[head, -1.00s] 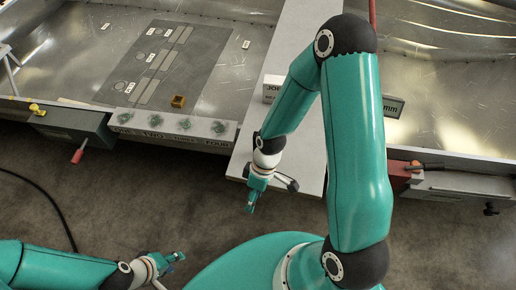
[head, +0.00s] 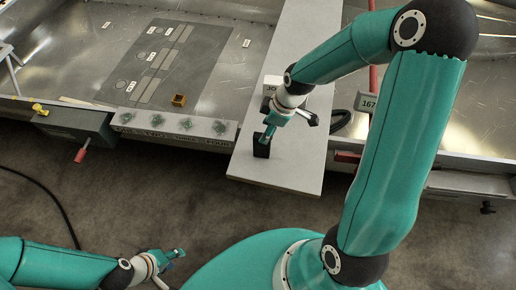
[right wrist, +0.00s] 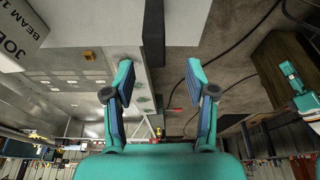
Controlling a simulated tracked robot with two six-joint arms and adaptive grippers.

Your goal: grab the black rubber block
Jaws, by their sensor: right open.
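The black rubber block (head: 262,145) stands upright near the front end of the pale plank (head: 285,172). In the right wrist view the block (right wrist: 153,35) is a dark upright bar at the top, between the lines of the two fingers. My right gripper (head: 269,133) is over the block in the head view, hiding its upper part. In the right wrist view my right gripper (right wrist: 160,78) has its fingers wide apart, with nothing held between them. I cannot tell if they touch the block. My left gripper (head: 178,254) is low at the left, away from the plank; its jaw opening is unclear.
A white labelled box (head: 271,85) stands on the plank behind my right gripper. A small yellow-brown box (head: 179,100) sits on the metal floor at the left. A ledge (head: 175,125) with round marks lies left of the plank.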

